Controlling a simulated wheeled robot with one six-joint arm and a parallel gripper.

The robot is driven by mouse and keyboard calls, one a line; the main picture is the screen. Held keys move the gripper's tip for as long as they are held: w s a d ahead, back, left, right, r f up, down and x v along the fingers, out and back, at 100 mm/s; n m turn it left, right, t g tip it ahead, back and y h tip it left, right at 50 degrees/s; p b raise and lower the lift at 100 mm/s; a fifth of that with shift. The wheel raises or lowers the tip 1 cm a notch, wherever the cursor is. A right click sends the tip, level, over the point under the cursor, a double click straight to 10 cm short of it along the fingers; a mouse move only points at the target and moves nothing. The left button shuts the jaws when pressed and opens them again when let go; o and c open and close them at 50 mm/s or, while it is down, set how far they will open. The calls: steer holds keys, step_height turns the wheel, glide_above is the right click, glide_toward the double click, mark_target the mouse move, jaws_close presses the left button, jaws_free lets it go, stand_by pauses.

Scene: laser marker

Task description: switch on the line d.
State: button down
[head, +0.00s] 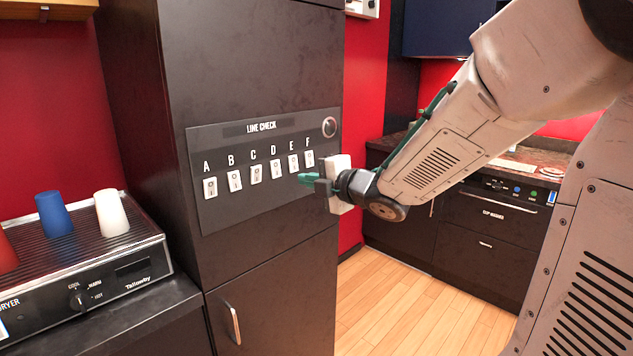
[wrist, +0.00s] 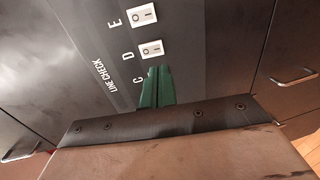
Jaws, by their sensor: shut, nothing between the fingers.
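The dark "LINE CHECK" panel (head: 225,140) is on the tall cabinet, with a row of white rocker switches lettered A to F. The line D switch (head: 275,170) is fourth from the left; in the wrist view it (wrist: 152,49) sits beside the letter D, just beyond my fingertips. Its O and I marks show, but I cannot tell its position. My gripper (head: 303,178) has green fingers, shut and empty, in front of the panel. In the wrist view the fingers (wrist: 158,70) point toward the D switch and cover the place beside C. Contact cannot be told.
The E switch (wrist: 142,16) is close beside D. A round knob (head: 329,127) is at the panel's upper right. A cup dryer (head: 100,275) with cups stands at left. A cabinet handle (head: 233,324) sticks out below the panel. Wooden floor (head: 400,305) is open at right.

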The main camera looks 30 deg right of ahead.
mark_target(278, 176)
steer(key=x, duration=0.8)
steer(key=shift+w+a, duration=0.1)
steer(key=shift+w, duration=0.05)
steer(key=shift+w+a, duration=0.1)
steer(key=shift+w, duration=0.05)
steer(key=shift+f, duration=0.1)
steer(key=s+d+f, duration=0.2)
steer(key=s+d, duration=0.2)
steer(key=s, duration=0.9)
steer(key=shift+d, duration=0.2)
steer(key=shift+s, duration=0.1)
